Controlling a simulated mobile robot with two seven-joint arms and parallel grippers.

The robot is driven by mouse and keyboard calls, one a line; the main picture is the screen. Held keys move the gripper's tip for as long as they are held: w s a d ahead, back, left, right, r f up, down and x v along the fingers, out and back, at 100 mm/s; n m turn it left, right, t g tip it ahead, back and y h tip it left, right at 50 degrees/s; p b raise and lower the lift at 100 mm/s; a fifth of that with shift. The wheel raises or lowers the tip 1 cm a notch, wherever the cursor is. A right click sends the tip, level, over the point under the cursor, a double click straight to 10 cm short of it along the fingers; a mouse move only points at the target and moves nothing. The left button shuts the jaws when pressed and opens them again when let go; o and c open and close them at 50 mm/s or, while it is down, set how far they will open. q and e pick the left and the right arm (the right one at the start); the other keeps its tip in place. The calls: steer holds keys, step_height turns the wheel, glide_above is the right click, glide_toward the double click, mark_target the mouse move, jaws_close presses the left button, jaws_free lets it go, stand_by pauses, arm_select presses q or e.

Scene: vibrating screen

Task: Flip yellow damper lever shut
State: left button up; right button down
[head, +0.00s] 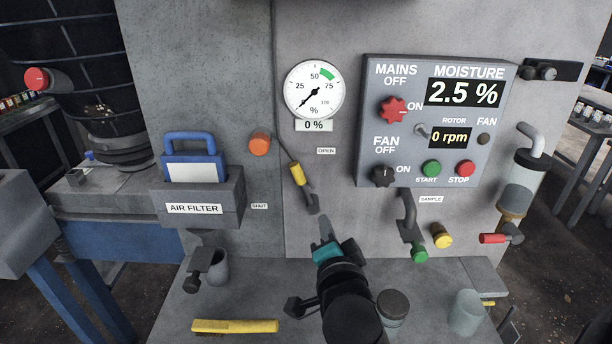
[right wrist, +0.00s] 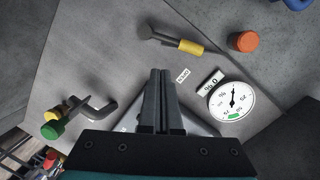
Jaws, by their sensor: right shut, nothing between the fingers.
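The damper lever has a yellow grip (head: 298,174) on a dark grey arm. It points up and slightly left on the grey panel, its pivot end low. The OPEN label (head: 326,151) is above right of the grip; the SHUT label (head: 260,206) is lower left. The lever also shows near the top of the right wrist view (right wrist: 191,47). My right gripper (head: 325,220) is below the lever, apart from the grip. Its fingers (right wrist: 160,76) are closed together with nothing between them. Whether a fingertip touches the pivot is unclear. My left gripper is out of view.
An orange knob (head: 260,144) is left of the lever and a gauge (head: 314,90) above. A control box (head: 437,115) and a grey handle (head: 408,215) stand right. The air filter box (head: 200,200) is left. A yellow-handled brush (head: 235,326) lies on the ledge.

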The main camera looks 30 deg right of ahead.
steer(key=r+m, duration=0.1)
steer(key=r, duration=0.1)
steer(key=d+r+m+t+h, duration=0.1)
steer(key=r, duration=0.2)
steer(key=shift+w+d+m, duration=0.15)
steer(key=shift+d+m, duration=0.05)
steer(key=shift+m, duration=0.2)
steer(key=p, duration=0.2)
glide_above(304, 185)
steer(key=s+d, duration=0.3)
steer(key=s, duration=0.2)
steer(key=w+a, duration=0.1)
steer(key=w+a+f, duration=0.1)
steer(key=w+a, duration=0.1)
steer(key=shift+f, duration=0.3)
